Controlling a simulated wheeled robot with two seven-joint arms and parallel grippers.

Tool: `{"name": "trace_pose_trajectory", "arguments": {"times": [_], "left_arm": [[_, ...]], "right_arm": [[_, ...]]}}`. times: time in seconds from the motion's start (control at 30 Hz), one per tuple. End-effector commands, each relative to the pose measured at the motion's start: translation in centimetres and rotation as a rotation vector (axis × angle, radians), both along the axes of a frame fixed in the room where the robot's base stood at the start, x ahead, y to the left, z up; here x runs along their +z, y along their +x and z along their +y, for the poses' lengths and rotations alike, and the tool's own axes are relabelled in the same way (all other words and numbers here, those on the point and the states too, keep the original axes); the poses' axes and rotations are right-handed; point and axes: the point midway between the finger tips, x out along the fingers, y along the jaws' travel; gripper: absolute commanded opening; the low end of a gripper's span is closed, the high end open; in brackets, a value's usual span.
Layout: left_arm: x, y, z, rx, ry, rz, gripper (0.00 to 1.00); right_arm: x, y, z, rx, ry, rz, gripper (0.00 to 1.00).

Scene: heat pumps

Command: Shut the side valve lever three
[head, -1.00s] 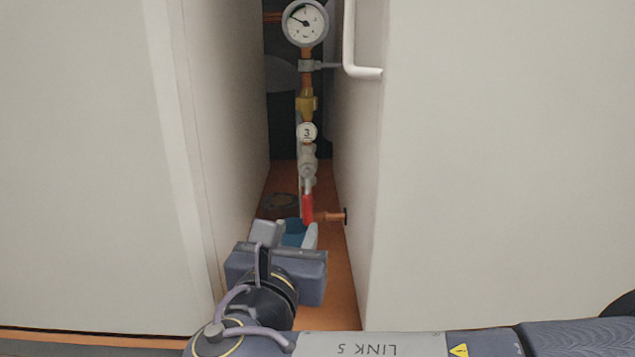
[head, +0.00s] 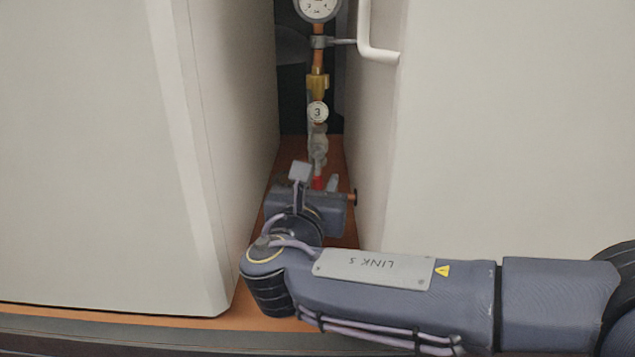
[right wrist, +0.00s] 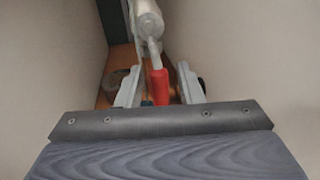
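The red lever (head: 318,182) hangs down from a grey valve (head: 319,148) below a round tag marked 3 (head: 318,112), in the gap between two pale cabinets. In the head view its lower part is hidden by my right gripper (head: 317,178). In the right wrist view the red lever (right wrist: 160,86) stands between the two fingers of my right gripper (right wrist: 158,82). The fingers are apart, with a gap on the lever's right side; whether the left finger touches it I cannot tell. My left gripper is in neither view now.
The left cabinet (head: 90,150) and right cabinet (head: 500,130) leave a narrow gap around my right arm. A white pipe (head: 366,35) bends on the right cabinet's edge. A gauge (head: 318,8) tops the copper line. A dark-capped stub (head: 352,197) sticks out right of the gripper.

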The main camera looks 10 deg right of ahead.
Motion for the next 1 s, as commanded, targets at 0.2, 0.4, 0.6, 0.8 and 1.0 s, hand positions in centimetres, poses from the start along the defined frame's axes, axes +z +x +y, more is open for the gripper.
{"name": "trace_pose_trajectory", "arguments": {"times": [0.2, 0.4, 0.6, 0.8, 1.0], "left_arm": [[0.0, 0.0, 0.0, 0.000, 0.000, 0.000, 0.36], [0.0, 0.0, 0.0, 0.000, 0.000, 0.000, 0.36], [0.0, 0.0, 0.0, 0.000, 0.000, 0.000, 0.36], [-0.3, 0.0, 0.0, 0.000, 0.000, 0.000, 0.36], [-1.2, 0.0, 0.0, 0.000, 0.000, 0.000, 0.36]], "right_arm": [[0.0, 0.0, 0.0, 0.001, 0.000, 0.000, 0.15], [0.0, 0.0, 0.0, 0.001, 0.000, 0.000, 0.00], [0.0, 0.0, 0.1, 0.001, 0.001, 0.000, 0.00], [-0.1, 0.0, 0.2, 0.002, 0.032, -0.007, 0.00], [-0.2, 0.1, 0.7, 0.002, 0.132, -0.027, 0.00]]}}
